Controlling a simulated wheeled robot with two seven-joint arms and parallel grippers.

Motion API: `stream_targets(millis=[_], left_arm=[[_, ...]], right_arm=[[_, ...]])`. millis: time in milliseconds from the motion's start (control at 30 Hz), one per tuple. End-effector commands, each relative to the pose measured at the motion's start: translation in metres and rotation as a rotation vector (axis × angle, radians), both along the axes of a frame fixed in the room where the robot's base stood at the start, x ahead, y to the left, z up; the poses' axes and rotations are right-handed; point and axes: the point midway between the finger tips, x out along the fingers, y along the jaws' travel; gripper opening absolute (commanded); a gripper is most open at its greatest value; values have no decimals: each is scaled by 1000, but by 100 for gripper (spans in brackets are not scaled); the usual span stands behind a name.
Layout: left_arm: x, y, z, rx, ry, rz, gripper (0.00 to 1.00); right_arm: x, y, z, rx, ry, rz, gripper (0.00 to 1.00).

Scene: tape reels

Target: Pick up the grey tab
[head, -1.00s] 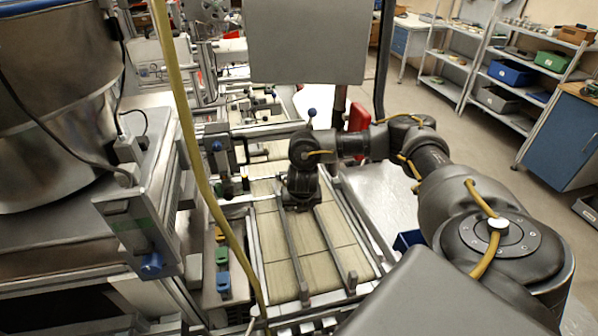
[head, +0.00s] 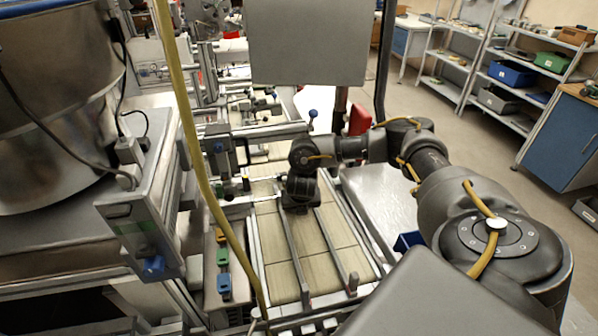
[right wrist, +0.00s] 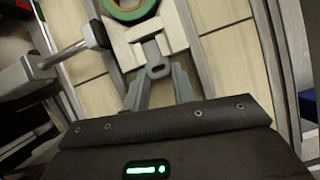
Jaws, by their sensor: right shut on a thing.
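The grey tab (right wrist: 158,71), small with a dark slot in it, sticks out from a pale carrier (right wrist: 140,38) in the right wrist view. My right gripper (right wrist: 158,80) is shut on the tab, one finger on each side. A green-rimmed reel (right wrist: 131,10) sits on the carrier at the top edge, partly cut off. In the head view my right gripper (head: 300,203) is low over the tiled conveyor, and my wrist hides the tab there. My left gripper is not in view.
Metal rails (head: 329,243) run along the conveyor (head: 283,277). A metal rod with a black tip (right wrist: 96,33) reaches in from the left beside the carrier. Coloured blocks (head: 223,258) stand left of the belt. A yellow cable (head: 195,150) hangs in front.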

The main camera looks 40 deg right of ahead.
Motion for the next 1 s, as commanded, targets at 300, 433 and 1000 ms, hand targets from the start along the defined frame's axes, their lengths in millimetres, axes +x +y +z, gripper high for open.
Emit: stream_targets(millis=[300,433,1000], left_arm=[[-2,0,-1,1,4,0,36],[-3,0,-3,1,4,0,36],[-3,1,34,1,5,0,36]], right_arm=[[3,-1,11,-1,-8,-3,0],[3,-1,29,0,-11,-3,0],[-44,93,115,-4,-4,14,0]])
